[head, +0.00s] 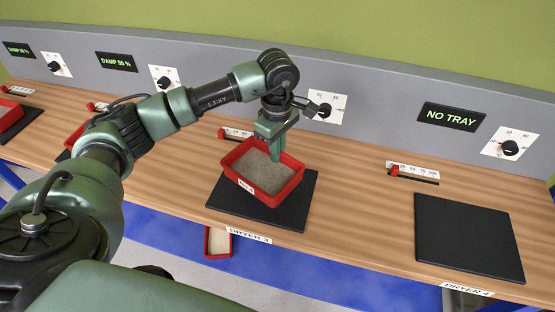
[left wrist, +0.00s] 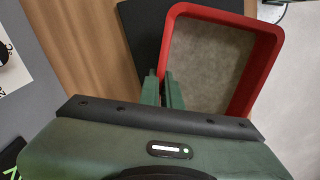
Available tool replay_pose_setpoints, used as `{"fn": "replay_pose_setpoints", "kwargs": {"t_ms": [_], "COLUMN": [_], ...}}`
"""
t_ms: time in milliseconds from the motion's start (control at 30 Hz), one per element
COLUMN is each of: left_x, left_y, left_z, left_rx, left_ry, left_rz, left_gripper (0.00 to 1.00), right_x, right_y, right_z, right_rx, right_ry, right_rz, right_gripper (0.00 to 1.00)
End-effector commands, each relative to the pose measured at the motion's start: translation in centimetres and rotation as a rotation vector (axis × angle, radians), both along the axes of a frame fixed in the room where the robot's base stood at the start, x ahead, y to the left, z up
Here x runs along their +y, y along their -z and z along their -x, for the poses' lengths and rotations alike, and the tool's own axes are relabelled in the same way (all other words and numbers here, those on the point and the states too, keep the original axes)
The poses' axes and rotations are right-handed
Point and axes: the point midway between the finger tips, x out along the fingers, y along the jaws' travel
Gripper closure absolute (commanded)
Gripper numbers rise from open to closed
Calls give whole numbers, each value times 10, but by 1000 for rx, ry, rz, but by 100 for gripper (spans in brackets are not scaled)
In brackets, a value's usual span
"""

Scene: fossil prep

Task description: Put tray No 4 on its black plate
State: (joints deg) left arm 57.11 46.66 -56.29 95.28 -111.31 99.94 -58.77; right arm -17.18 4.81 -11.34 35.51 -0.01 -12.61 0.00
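A red tray (head: 292,187) of grey-beige grit is over the black plate (head: 300,212) marked DRYER 3; its front label is too small to read surely. My left gripper (head: 275,150) is at its far wall, one finger inside the tray. In the left wrist view, the fingers (left wrist: 163,90) stand close together with the rim of the red tray (left wrist: 167,45) between them. I cannot tell whether the tray touches the plate. The black plate of DRYER 4 (head: 468,238) is bare, under a NO TRAY display (head: 451,117). My right gripper is not in view.
Another red tray (head: 207,243) with pale contents shows below the bench's front edge. More red trays stand at the left stations (head: 8,106). Sliders (head: 395,171) and dials (head: 510,148) line the back. The wooden bench (head: 360,215) is clear between the DRYER 3 and DRYER 4 plates.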

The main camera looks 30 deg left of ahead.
Motion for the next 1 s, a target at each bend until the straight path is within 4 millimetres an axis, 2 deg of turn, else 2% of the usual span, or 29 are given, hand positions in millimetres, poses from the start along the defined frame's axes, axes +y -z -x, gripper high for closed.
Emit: {"fn": "replay_pose_setpoints", "kwargs": {"t_ms": [333,767,800,867,1000], "left_x": [0,0,0,0,0], "left_y": [40,49,48,48,48], "left_z": [0,0,0,0,0], "left_rx": [1,-2,-1,0,0], "left_ry": [0,1,1,1,1], "left_rz": [1,0,0,0,0], "left_gripper": [100,100,87,74,74], "right_x": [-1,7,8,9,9], "right_y": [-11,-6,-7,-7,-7], "right_z": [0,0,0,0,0], "right_rx": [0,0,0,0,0], "right_ry": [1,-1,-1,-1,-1], "right_rz": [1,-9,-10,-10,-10], "right_gripper": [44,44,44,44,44]}}
